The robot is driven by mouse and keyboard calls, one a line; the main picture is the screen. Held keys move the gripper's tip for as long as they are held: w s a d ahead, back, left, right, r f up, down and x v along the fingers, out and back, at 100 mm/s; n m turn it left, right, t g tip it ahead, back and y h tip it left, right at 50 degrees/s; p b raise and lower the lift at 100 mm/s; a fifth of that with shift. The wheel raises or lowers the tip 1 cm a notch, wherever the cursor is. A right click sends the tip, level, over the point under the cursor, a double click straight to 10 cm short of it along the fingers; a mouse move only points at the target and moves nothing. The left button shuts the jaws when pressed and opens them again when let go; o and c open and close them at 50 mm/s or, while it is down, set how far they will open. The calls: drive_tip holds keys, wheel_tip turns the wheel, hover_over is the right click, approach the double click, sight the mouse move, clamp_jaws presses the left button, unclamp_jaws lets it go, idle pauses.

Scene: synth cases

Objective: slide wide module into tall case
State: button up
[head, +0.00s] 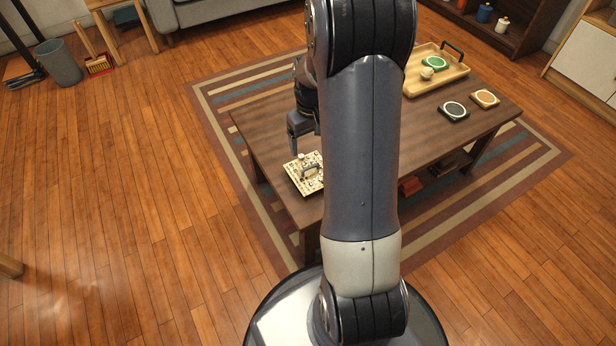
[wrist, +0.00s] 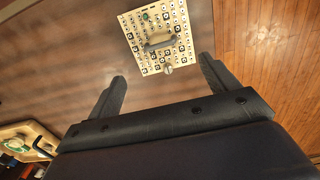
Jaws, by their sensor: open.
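The wide module is a cream panel (head: 302,182) with many dark knobs or sockets and a grey arched handle. It lies flat near the left end of the dark table, partly hidden by my arm in the head view. In the wrist view the module (wrist: 142,32) is at top centre, with its handle (wrist: 160,43) facing me. My gripper (head: 297,150) hangs just above the module; in the wrist view its fingers (wrist: 161,68) are spread wide, with nothing between them. I cannot make out a tall case in either view.
A wooden tray (head: 411,86) with a black handle holds a green-topped disc and a pale round thing.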

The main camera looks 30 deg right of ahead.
sight(311, 166)
wheel_tip(311, 166, down, 10)
drive_tip(key=b, duration=0.3)
drive_tip(key=shift+r+b, duration=0.2)
drive_tip(key=shift+b, duration=0.2)
drive_tip(key=shift+r, duration=0.1)
drive_tip(key=shift+c, duration=0.3)
drive_tip(key=c, duration=1.4)
drive_tip(key=shift+c, duration=0.2)
